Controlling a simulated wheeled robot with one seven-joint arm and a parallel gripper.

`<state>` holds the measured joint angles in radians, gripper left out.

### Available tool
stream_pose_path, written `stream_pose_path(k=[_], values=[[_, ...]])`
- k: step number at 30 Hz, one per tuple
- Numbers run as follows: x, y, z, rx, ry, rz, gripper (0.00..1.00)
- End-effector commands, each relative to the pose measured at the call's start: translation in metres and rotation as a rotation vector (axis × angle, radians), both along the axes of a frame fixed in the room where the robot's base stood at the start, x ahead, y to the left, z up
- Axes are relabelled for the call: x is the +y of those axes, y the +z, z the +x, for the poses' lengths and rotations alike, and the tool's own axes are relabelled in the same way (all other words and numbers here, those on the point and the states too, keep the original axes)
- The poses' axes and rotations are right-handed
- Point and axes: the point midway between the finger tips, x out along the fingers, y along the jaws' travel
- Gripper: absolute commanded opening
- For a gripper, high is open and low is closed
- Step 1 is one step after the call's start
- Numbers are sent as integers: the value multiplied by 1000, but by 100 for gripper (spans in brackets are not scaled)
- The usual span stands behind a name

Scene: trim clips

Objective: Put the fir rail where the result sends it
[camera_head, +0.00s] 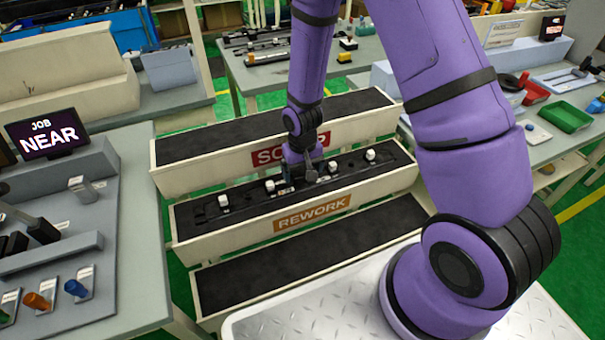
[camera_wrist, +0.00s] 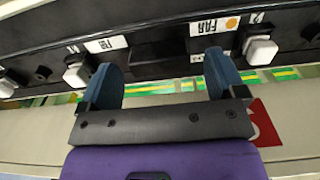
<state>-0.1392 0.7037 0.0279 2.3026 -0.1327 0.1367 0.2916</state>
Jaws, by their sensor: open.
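A long black rail (camera_head: 240,203) with several white clips lies in the trough marked REWORK in the head view. I take it for the fir rail. My gripper (camera_head: 286,182) is low over the middle of it. In the wrist view, the blue fingers of my gripper (camera_wrist: 163,77) are spread, with nothing held between them. The dark rail (camera_wrist: 150,52) runs across the top of that view, with white clips on both sides of the fingers. I cannot tell whether the fingers touch the rail.
The SCRAP trough (camera_head: 185,183) is behind the REWORK trough (camera_head: 185,243), and an unmarked trough (camera_head: 215,311) is in front. Both look empty where visible. A screen (camera_head: 46,134) on the left bench reads JOB NEAR. The right bench holds a green tray (camera_head: 566,117).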

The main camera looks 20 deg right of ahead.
Motion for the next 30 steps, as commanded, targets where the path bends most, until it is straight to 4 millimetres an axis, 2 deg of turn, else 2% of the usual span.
stream_pose_path(k=[15,21,30], values=[[0,82,1,-4,-1,1,89],[0,99,0,-1,0,0,89],[-2,113,0,-11,-1,-1,89]])
